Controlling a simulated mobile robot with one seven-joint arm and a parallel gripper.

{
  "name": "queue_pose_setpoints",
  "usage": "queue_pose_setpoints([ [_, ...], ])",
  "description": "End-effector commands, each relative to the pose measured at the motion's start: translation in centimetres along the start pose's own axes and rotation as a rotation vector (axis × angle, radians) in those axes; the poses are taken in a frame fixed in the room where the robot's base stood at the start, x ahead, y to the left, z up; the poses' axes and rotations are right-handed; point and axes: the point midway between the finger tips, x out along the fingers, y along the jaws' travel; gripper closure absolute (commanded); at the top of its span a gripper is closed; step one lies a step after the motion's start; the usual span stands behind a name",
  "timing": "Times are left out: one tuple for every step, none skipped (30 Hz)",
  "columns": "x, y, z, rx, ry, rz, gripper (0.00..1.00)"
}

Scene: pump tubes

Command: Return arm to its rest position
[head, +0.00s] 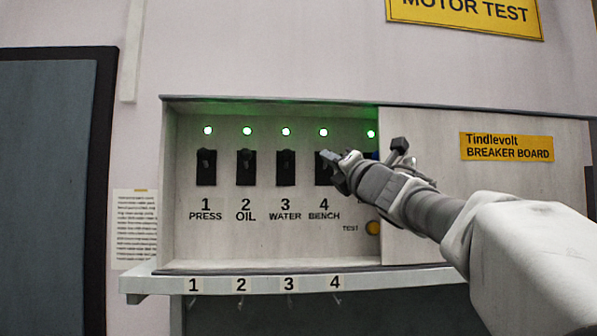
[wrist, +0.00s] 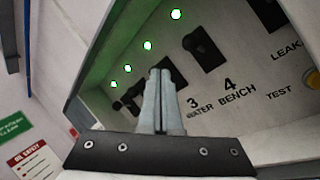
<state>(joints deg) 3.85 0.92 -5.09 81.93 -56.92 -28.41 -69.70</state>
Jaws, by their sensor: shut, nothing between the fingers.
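My gripper (head: 331,158) is in front of the breaker board in the head view, at the number 4 BENCH breaker, and covers part of it. In the wrist view my gripper (wrist: 160,74) has its two fingers together with nothing between them. Whether the fingertips touch the breaker, I cannot tell. My arm reaches in from the lower right. Black breakers for PRESS (head: 206,167), OIL (head: 245,167) and WATER (head: 286,167) stand in a row to the left. A green lamp (head: 323,132) is lit above BENCH, as are the others. The LEAK breaker is mostly hidden behind my gripper in the head view.
The board's recess has a raised frame and a sliding cover (head: 430,160) on the right. A ledge (head: 260,285) with numbered hooks juts out below. A yellow TEST button (head: 373,228) sits under my arm. Open space lies in front of the left breakers.

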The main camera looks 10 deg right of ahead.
Motion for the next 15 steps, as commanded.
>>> queue_pose_setpoints([
  [0.0,0.0,0.0,0.0,0.0,0.0,1.0],
  [0.0,0.0,0.0,0.0,0.0,0.0,1.0],
  [0.0,0.0,0.0,0.0,0.0,0.0,1.0],
  [0.0,0.0,0.0,0.0,0.0,0.0,1.0],
  [0.0,0.0,0.0,0.002,0.0,-0.001,1.0],
  [-0.1,-0.1,0.0,0.01,-0.003,-0.005,1.0],
  [-0.2,-0.1,0.1,0.023,-0.007,-0.012,1.0],
  [-0.5,-0.3,0.1,0.042,-0.013,-0.023,1.0],
  [-0.9,-0.6,0.2,0.083,-0.025,-0.045,1.0],
  [-1.4,-0.9,0.2,0.122,-0.037,-0.066,1.0],
  [-2.0,-1.4,0.3,0.17,-0.052,-0.093,1.0],
  [-3.0,-2.0,0.2,0.247,-0.076,-0.135,1.0],
  [-3.8,-2.7,0.1,0.312,-0.095,-0.171,1.0],
  [-4.8,-3.4,-0.1,0.383,-0.117,-0.21,1.0],
  [-6.2,-4.4,-0.5,0.482,-0.149,-0.265,1.0],
])
